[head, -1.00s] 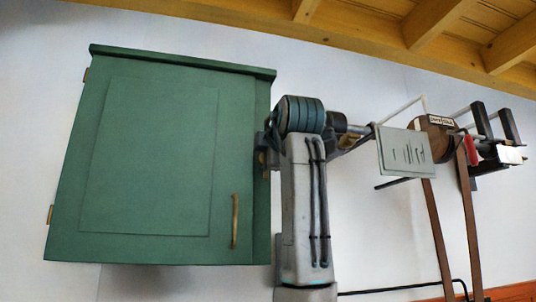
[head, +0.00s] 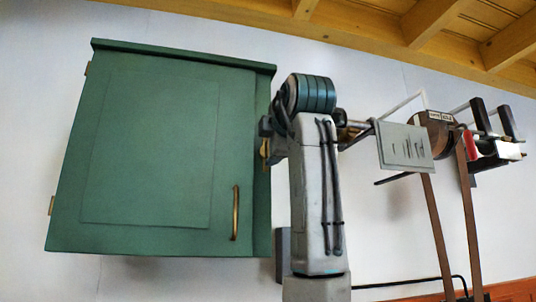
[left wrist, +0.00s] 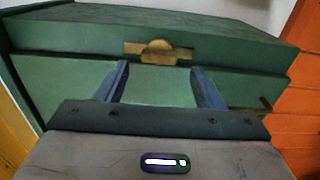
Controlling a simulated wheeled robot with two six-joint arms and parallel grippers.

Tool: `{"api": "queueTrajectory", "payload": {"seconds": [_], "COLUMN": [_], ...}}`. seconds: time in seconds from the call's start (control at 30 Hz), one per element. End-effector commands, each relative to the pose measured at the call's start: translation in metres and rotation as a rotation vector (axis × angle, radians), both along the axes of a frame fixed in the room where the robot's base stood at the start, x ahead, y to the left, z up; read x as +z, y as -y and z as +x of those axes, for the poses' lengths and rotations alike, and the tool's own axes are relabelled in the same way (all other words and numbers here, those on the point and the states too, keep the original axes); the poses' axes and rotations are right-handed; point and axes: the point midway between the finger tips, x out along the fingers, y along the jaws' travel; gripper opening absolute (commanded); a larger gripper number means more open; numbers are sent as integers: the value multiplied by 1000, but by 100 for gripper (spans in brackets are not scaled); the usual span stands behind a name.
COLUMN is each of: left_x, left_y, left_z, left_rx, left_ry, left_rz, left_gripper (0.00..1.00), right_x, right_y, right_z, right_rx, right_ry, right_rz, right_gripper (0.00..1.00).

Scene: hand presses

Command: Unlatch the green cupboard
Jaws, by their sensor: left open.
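The green cupboard (head: 150,150) hangs on the wall with its door shut. A brass pull handle (head: 235,213) is at the door's lower right. A brass latch (head: 264,150) sits on the cupboard's right side, partly hidden by my left gripper (head: 266,128). In the left wrist view, the latch (left wrist: 158,50) is a flat bar with a round middle, lying level across the seam. My left gripper (left wrist: 159,68) is open there, its two fingers apart just below the latch, with nothing between them. I cannot tell whether they touch the cupboard. My right gripper is not in view.
A hand press with a dark wheel (head: 433,133) and brown legs (head: 437,235) stands on the right. A grey sheet (head: 405,146) with dark marks is in front of it. Wooden beams (head: 430,20) run overhead.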

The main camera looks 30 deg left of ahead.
Motion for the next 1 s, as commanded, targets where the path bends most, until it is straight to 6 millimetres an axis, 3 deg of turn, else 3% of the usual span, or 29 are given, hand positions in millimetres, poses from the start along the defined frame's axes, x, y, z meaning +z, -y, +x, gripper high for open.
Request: {"api": "queueTrajectory", "payload": {"seconds": [0.03,0.2,0.4,1.0], "left_x": [-4,-4,-2,0], "left_y": [10,35,51,54], "left_z": [-8,-29,-43,-46], "left_rx": [-3,-3,-1,0], "left_ry": [3,2,0,-1], "left_rz": [2,1,0,-1], "left_gripper": [62,62,62,62], "right_x": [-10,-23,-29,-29], "right_y": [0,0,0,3], "right_z": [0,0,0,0], "right_rx": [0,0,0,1], "right_ry": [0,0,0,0], "right_rz": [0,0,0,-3], "right_gripper": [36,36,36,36]}}
